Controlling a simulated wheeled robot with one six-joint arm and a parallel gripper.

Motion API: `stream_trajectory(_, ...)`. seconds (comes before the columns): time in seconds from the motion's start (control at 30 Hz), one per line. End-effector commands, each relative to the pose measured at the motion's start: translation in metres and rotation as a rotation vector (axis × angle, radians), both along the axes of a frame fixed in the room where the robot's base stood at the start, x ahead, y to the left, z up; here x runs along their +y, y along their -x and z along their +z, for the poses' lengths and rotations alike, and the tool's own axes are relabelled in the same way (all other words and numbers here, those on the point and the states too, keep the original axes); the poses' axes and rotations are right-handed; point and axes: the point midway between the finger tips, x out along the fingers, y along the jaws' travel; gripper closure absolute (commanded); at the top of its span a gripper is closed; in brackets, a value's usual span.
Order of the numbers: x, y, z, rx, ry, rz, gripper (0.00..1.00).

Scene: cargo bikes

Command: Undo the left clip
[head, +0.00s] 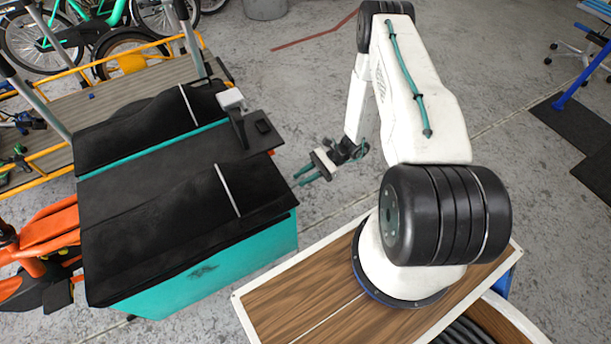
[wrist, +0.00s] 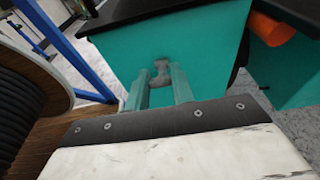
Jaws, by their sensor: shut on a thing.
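The cargo box (head: 215,270) is teal with black covers and stands left of my arm. Its teal side wall fills much of the wrist view (wrist: 205,45). A small grey clip (wrist: 161,66) shows against that wall, between the teal fingers of my gripper (wrist: 159,80). The fingers are shut on the clip. In the head view my gripper (head: 303,174) is at the box's right end. The clip cannot be made out there. I cannot tell from these frames whether it is the left one.
Pale strips (head: 228,190) cross the covers. An orange bike frame (head: 45,230) is at the left. Bare concrete floor (head: 300,90) lies behind my gripper.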

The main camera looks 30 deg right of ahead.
Motion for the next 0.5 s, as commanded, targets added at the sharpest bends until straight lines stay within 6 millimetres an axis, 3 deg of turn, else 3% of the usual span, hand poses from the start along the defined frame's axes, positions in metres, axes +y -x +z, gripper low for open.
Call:
stream_trajectory(0.07,-0.0004,-0.002,0.0007,-0.004,0.0,-0.002,1.0)
stream_trajectory(0.1,-0.0004,-0.002,0.0007,-0.004,0.0,-0.002,0.68)
stream_trajectory(0.17,-0.0004,-0.0017,0.0006,-0.003,0.0,-0.002,0.55)
stream_trajectory(0.5,-0.0062,-0.0006,0.0012,-0.002,0.0,-0.006,0.55)
